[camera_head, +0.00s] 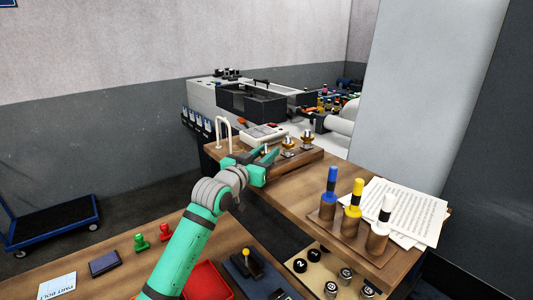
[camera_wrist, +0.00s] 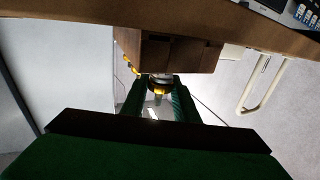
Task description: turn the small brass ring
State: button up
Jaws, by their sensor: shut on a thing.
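A wooden block (camera_head: 311,157) on the wooden bench carries a row of brass rings on posts. Two of the rings, the middle one (camera_head: 288,143) and the far right one (camera_head: 307,138), stand clear of my gripper. My gripper (camera_head: 267,158) is at the left end of the row. In the wrist view its two green fingers (camera_wrist: 160,101) are shut on a brass ring (camera_wrist: 158,91), one finger on each side. This ring looks like the small one at the row's end. It is mostly hidden by my gripper in the head view.
A white bent rail (camera_head: 217,132) stands just left of my gripper. Blue, yellow and white-topped handles stand in a wooden stand (camera_head: 344,234) at right, beside papers (camera_head: 408,208). A grey machine with a dark tray (camera_head: 252,103) is behind. The bench between block and stand is clear.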

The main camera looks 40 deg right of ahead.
jog(key=shift+f+g, duration=0.15)
jog(key=shift+g, duration=0.15)
jog(key=shift+d+m+g, duration=0.2)
jog(key=shift+m+g, duration=0.8)
jog(key=shift+g, duration=0.2)
jog(key=m+g, duration=0.2)
jog(key=g, duration=0.1)
jog(key=shift+a+g+h, duration=0.15)
jog(key=shift+g+h, duration=0.25)
jog(key=shift+m+g+y, duration=0.5)
jog(key=shift+m+g, duration=1.1)
jog(key=shift+g, duration=0.5)
jog(key=shift+s+r+m+g, duration=0.1)
jog(key=shift+r+m+g, duration=0.15)
jog(key=shift+g, duration=0.25)
jog(key=o, duration=1.1)
jog(key=shift+c, duration=0.2)
jog(key=shift+f, duration=0.1)
